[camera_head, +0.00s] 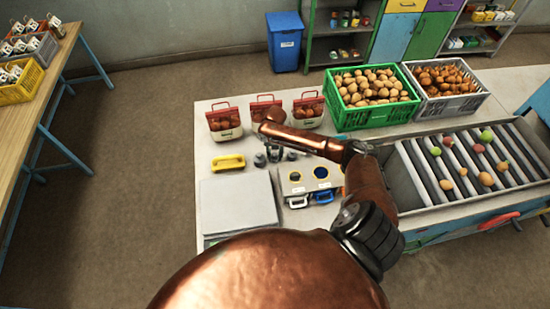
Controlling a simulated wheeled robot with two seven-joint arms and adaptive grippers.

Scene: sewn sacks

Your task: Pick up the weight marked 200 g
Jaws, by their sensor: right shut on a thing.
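My right arm reaches in from the bottom right and bends left over the white table (210,185). My right gripper (275,156) points down behind the yellow-handled item and the sorting box, low over the table. It is shut on a small dark thing, probably a weight, mostly hidden by the gripper. A small dark weight (260,160) stands just left of the gripper, and another (292,156) is just right of it. They are too small for any marking to be read, so I cannot tell which is 200 g. My left gripper is not in view.
A yellow-handled item (229,162) and a pale flat scale (237,205) lie to the left. Several red-topped sacks (224,123) stand behind. A box with two round holes (309,180) is close on the right. Green crate (373,117), grey crate (452,107) and roller tray (408,188) lie further right.

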